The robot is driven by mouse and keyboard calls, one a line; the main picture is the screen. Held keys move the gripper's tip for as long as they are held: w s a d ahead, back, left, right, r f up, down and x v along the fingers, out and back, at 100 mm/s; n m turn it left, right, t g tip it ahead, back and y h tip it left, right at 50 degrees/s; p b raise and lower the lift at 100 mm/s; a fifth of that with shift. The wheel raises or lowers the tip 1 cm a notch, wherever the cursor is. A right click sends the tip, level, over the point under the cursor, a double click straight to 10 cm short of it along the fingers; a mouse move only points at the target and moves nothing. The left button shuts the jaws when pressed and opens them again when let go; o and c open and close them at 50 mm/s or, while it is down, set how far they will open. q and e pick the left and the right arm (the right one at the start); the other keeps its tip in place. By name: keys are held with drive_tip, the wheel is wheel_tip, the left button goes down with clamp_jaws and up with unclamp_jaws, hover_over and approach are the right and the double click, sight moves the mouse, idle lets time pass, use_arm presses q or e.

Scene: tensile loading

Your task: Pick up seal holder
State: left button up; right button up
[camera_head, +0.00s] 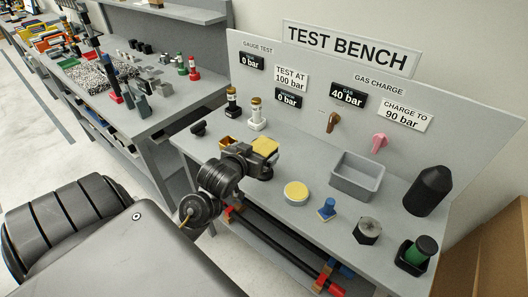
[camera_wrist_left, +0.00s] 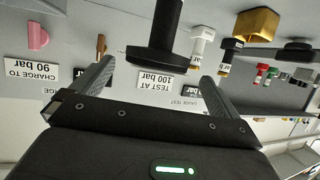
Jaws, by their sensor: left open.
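My left gripper (camera_head: 263,160) is over the left part of the test bench. In the left wrist view its two fingers (camera_wrist_left: 158,70) are apart with nothing clamped between them. A black post with a wide round flange (camera_wrist_left: 155,48) stands just beyond the fingertips, roughly centred between them. It may be the seal holder, but I cannot tell for sure. In the head view my gripper and wrist hide that spot. A yellow block (camera_head: 265,145) shows by the gripper, and a gold piece (camera_head: 228,141) behind it. My right gripper is not in view.
On the test bench (camera_head: 315,235) are a round yellow disc (camera_head: 296,191), a blue stamp-like part (camera_head: 327,208), a hex nut (camera_head: 367,231), a grey bin (camera_head: 357,178), a black cylinder (camera_head: 428,190) and a green-topped part (camera_head: 415,255). Two gauge fittings (camera_head: 257,115) stand near the back panel.

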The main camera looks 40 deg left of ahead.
sight(263, 146)
use_arm(q)
drive_tip(key=x, duration=0.2)
drive_tip(key=p+x, duration=0.1)
drive_tip(key=x, duration=0.1)
drive_tip(key=shift+w+d+r, duration=0.1)
drive_tip(key=shift+w, duration=0.5)
drive_tip(key=shift+c, duration=0.4)
drive_tip(key=c, duration=1)
drive_tip(key=shift+o, duration=0.2)
drive_tip(key=shift+p, duration=0.3)
